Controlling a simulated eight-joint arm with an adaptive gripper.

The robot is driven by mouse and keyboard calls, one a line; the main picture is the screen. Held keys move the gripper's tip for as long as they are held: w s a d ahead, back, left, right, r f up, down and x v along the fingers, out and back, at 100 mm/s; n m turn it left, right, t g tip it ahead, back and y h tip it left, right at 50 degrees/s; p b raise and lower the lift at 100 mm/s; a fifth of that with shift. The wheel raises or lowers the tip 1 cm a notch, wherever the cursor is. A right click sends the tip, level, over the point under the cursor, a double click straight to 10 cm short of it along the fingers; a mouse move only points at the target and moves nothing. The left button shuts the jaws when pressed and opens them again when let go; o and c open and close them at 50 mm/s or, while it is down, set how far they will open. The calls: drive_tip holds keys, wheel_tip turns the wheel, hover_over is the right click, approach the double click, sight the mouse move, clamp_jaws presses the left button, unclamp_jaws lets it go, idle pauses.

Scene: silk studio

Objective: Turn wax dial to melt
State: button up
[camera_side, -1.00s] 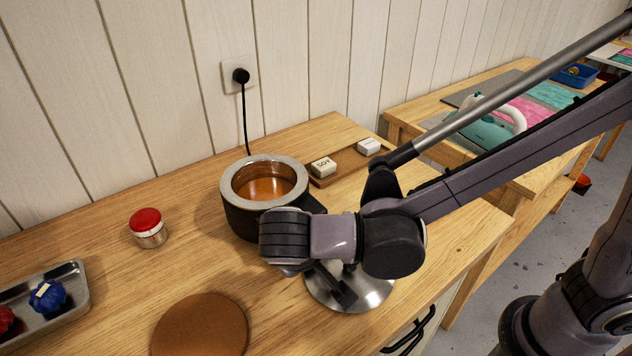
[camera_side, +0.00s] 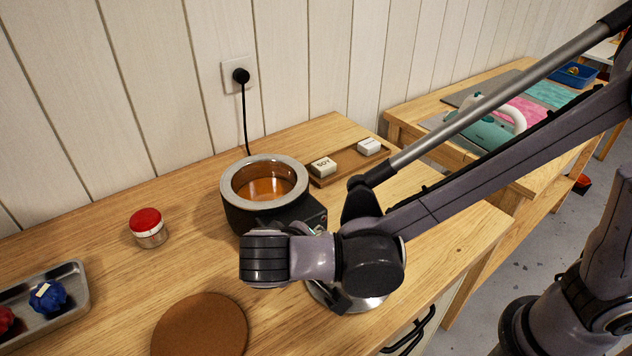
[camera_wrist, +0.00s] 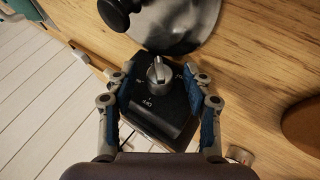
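The wax melter (camera_side: 232,213) is a dark pot with a pale rim and amber wax inside, standing on the bench. Its black control box (camera_side: 313,212) juts out to the right. In the wrist view the box (camera_wrist: 150,110) carries a grey dial (camera_wrist: 159,73) with small white markings, too small to read surely. My gripper (camera_wrist: 161,78) is open, with one finger on each side of the box and dial. It appears empty, with gaps between fingers and dial. In the side view my wrist hides the fingers and the dial.
A round metal base (camera_side: 371,303) with a black part stands beside the box. A cork disc (camera_side: 200,328), a red-lidded jar (camera_side: 148,228) and a metal tray (camera_side: 82,291) are left on the bench. Wax blocks (camera_side: 323,167) lie in a wooden tray behind. Bench is clear between jar and melter.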

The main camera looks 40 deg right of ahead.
drive_tip(key=shift+r, duration=0.1)
drive_tip(key=v, duration=1.1)
drive_tip(key=shift+s+a+r, duration=0.2)
drive_tip(key=shift+a+r, duration=0.05)
drive_tip(key=d+f+t+y, duration=0.1)
drive_tip(key=d+f+y, duration=0.1)
drive_tip(key=d, duration=1.2)
drive_tip(key=d+f+m+t+y, duration=0.1)
drive_tip(key=d+f+y, duration=0.2)
drive_tip(key=d, duration=1.2)
drive_tip(key=shift+w+d+y, duration=0.25)
drive_tip(key=shift+d+y, duration=0.1)
drive_tip(key=shift+y, duration=0.25)
